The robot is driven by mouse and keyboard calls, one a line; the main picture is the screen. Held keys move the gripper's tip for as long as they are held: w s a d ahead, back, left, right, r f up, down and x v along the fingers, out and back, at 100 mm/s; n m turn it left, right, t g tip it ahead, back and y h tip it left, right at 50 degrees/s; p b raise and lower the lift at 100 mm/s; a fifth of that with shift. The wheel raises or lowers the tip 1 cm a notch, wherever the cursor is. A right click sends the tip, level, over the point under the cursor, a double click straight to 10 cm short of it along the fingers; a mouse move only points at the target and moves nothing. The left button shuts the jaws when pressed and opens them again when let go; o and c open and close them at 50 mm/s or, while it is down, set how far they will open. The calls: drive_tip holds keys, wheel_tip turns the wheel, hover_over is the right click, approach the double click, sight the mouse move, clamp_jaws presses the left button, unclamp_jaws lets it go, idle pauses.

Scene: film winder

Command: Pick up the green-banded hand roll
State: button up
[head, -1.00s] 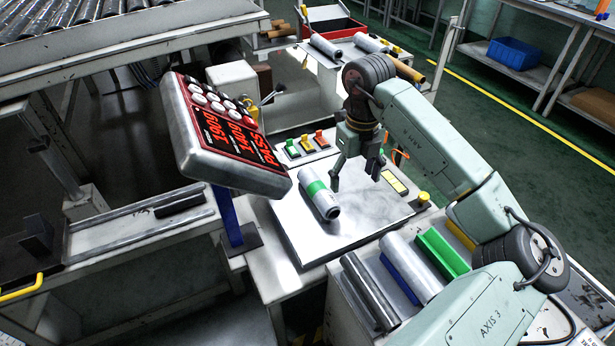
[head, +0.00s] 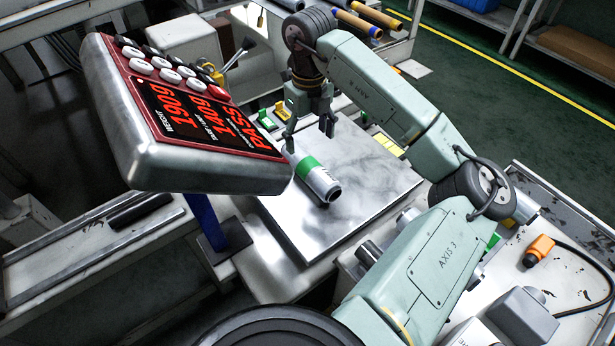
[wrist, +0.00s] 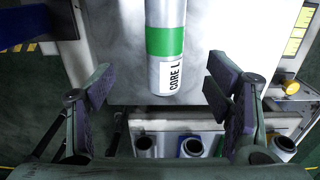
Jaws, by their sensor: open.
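The green-banded hand roll (head: 315,176) is a silver cylinder lying on the metal scale plate (head: 360,185). In the wrist view the roll (wrist: 166,40) shows its green band and a label reading "CORE L" near its end. My gripper (head: 310,134) is open and empty above the plate, close to the roll's far end in the head view. In the wrist view my gripper's fingers (wrist: 165,90) are spread to either side of the roll's labelled end, apart from it. The roll's far end runs out of the wrist view.
The scale display (head: 180,120) stands on a blue post (head: 203,222) left of the plate. Several upright-looking tube ends (wrist: 191,147) sit in a rack beyond the plate's edge in the wrist view. An orange connector (head: 540,248) with a cable lies at right.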

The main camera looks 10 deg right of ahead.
sight(310, 162)
wheel_tip(310, 162, down, 6)
drive_tip(key=shift+f+p, duration=0.1)
drive_tip(key=shift+p, duration=0.45)
drive_tip(key=shift+w+d+f+p, duration=0.2)
drive_tip(key=shift+f+p, duration=0.25)
drive_tip(key=shift+f, duration=0.85)
drive_tip(key=shift+w+d+f+p, duration=0.15)
drive_tip(key=shift+f+p, duration=0.3)
drive_tip(key=shift+f, duration=0.85)
drive_tip(key=shift+a, duration=0.1)
drive_tip(key=shift+c, duration=0.4)
drive_tip(key=c, duration=1.6)
drive_tip(key=shift+r+b, duration=0.45)
drive_tip(key=shift+r, duration=0.45)
drive_tip(key=shift+w+d+r+b, duration=0.2)
drive_tip(key=shift+r+b, duration=0.1)
drive_tip(key=shift+r, duration=0.15)
drive_tip(key=shift+w+d+r+b, duration=0.1)
drive_tip(key=shift+d+r+b, duration=0.15)
drive_tip(key=shift+r, duration=0.15)
drive_tip(key=w+d+r+b, duration=0.1)
drive_tip(key=w+d+b, duration=0.2)
drive_tip(key=w+d, duration=0.4)
drive_tip(key=d, duration=0.5)
drive_tip(key=shift+w+d+r, duration=0.35)
drive_tip(key=shift+w, duration=0.05)
